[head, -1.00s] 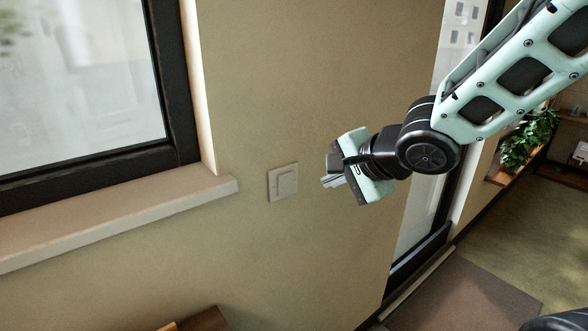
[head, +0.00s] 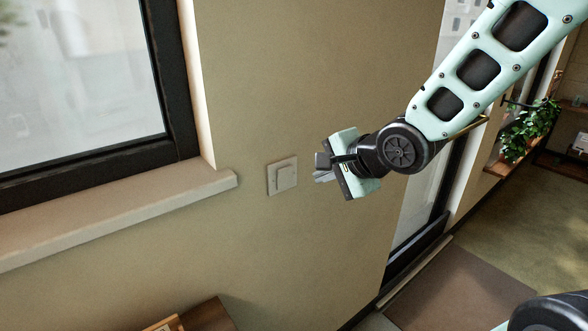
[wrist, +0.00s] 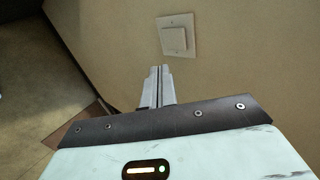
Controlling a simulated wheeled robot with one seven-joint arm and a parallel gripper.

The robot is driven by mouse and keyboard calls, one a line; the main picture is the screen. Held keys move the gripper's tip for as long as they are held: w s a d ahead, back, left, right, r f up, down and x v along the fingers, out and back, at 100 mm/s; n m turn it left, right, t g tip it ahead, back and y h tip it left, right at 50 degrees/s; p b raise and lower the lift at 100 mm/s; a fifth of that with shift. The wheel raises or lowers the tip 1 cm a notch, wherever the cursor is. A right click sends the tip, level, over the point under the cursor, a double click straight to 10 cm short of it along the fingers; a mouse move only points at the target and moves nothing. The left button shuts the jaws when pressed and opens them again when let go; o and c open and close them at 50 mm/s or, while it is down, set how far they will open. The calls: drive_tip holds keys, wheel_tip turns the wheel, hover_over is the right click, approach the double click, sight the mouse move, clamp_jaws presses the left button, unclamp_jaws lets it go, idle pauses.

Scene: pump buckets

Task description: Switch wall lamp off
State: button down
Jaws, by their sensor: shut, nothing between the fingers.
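The wall switch (head: 282,176) is a pale square plate with a raised rocker, on the tan wall right of the window sill's end. It also shows in the wrist view (wrist: 176,36), at the top, just beyond and right of the fingertips. My gripper (head: 318,169) is shut and empty, to the right of the switch in the head view with a small gap in the picture. Its closed fingers (wrist: 160,70) point toward the wall in the wrist view. I cannot tell the exact distance from fingertips to wall. No lamp is in view.
A window with a dark frame (head: 178,75) and a protruding sill (head: 120,207) is at the left. A wooden piece of furniture (head: 208,316) stands below the switch. A glass door and a plant (head: 530,132) are at the right. The wall around the switch is clear.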

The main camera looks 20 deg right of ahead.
sight(286, 173)
drive_tip(key=x, duration=0.3)
drive_tip(key=w+r+x, duration=0.1)
drive_tip(key=x, duration=0.5)
drive_tip(key=shift+w+a+r+b, duration=0.25)
drive_tip(key=shift+w+a+b, duration=0.05)
drive_tip(key=shift+b, duration=0.05)
drive_tip(key=shift+w+a, duration=0.1)
drive_tip(key=shift+w, duration=0.45)
drive_tip(key=shift+w+a, duration=0.1)
drive_tip(key=shift+w, duration=0.2)
drive_tip(key=shift+r, duration=0.15)
